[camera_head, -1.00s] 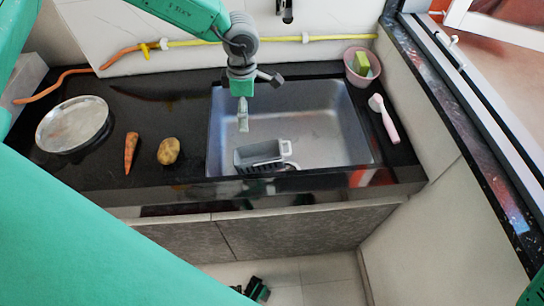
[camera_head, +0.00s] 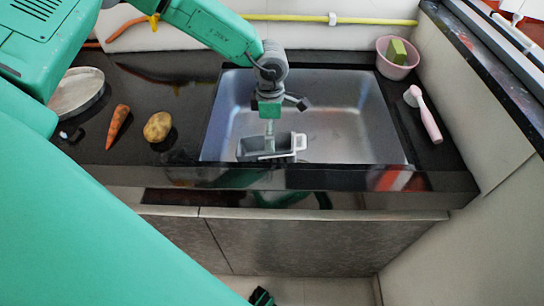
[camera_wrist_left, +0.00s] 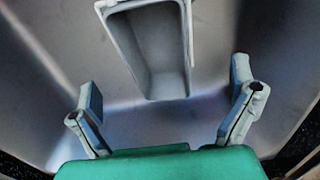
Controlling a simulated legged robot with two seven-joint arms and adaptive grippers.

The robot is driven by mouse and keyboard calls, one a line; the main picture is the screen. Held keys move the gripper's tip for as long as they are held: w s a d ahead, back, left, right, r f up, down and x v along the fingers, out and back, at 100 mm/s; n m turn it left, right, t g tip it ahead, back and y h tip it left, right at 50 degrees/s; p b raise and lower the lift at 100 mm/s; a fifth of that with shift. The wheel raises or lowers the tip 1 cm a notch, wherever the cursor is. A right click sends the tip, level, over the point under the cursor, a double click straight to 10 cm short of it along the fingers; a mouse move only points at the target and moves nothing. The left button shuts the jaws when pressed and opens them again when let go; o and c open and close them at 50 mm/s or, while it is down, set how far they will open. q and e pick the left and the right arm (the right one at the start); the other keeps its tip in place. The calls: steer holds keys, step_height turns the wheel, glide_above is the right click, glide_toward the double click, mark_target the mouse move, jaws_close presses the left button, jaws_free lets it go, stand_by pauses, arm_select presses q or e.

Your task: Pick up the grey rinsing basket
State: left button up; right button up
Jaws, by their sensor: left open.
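The grey rinsing basket (camera_head: 284,143) sits in the near part of the sink basin (camera_head: 340,125), with its opening facing up. In the left wrist view the basket (camera_wrist_left: 158,50) lies at the top, ahead of the spread fingers of my left gripper (camera_wrist_left: 167,88). Nothing is between the fingers, and I see no clear contact with the basket. My right gripper is out of view.
A carrot (camera_head: 118,126) and a potato (camera_head: 157,127) lie on the black counter left of the sink, with a round metal plate (camera_head: 76,92) beyond. A pink bowl (camera_head: 397,63) with a green block (camera_head: 397,50) and a pink-handled brush (camera_head: 425,115) are at the right.

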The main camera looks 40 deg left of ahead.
arm_select(q)
steer(key=f, duration=0.2)
steer(key=a+f, duration=0.1)
steer(key=f, duration=0.1)
steer(key=shift+f, duration=0.2)
steer(key=shift+a+f, duration=0.25)
steer(key=shift+f, duration=0.15)
steer(key=f, duration=0.1)
steer(key=f+b, duration=0.1)
steer(key=f, duration=0.2)
steer(key=shift+d+f, duration=0.25)
steer(key=shift+d, duration=0.1)
steer(key=shift+a, duration=0.15)
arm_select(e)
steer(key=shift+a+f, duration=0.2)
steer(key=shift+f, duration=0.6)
